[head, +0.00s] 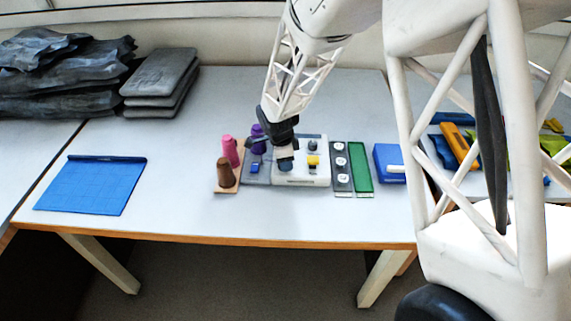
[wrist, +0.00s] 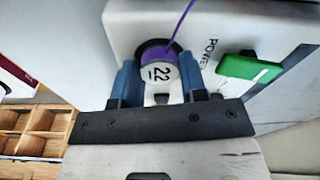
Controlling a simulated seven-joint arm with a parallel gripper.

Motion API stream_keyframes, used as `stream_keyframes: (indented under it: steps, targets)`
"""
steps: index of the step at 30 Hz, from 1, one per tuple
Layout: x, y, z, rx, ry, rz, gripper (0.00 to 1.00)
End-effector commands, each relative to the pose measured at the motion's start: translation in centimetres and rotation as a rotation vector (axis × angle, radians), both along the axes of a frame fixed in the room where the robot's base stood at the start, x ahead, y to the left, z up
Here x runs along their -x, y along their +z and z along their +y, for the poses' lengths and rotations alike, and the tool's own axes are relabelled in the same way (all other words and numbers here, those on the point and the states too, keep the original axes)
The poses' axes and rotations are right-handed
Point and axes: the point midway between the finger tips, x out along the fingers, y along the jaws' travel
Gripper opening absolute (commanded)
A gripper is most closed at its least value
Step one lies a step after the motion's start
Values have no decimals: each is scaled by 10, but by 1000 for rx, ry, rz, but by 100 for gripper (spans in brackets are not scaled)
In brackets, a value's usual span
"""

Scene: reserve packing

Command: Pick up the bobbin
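The bobbin (wrist: 161,75) has a pale round top marked 22 and a purple wound side, and it shows in the wrist view. It stands at a dark round opening (wrist: 153,47) in the white device (wrist: 122,22) marked POWER. A purple thread runs up from it. My gripper (wrist: 160,78) has its blue fingers on both sides of the bobbin, with no clear gap, so it appears shut on it. In the head view my gripper (head: 286,160) is low over the white device (head: 310,179) and hides the bobbin.
A purple cone (head: 258,139), a pink cone (head: 230,151) and a brown cone (head: 225,172) stand close left of my gripper. A green switch (wrist: 249,67) is beside the bobbin. A blue mat (head: 92,187) lies left, with bare table between.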

Motion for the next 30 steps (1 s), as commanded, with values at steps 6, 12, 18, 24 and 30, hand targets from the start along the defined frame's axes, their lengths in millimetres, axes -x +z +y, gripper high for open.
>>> stream_keyframes:
  steps: [6, 12, 18, 24, 30]
  targets:
    - [0, 0, 0, 0, 0, 0, 16]
    - [0, 1, 0, 0, 0, 0, 16]
    - [0, 8, 0, 0, 0, -1, 16]
    - [0, 27, 0, 0, 0, -2, 16]
    - [17, 37, -5, 0, 1, 0, 16]
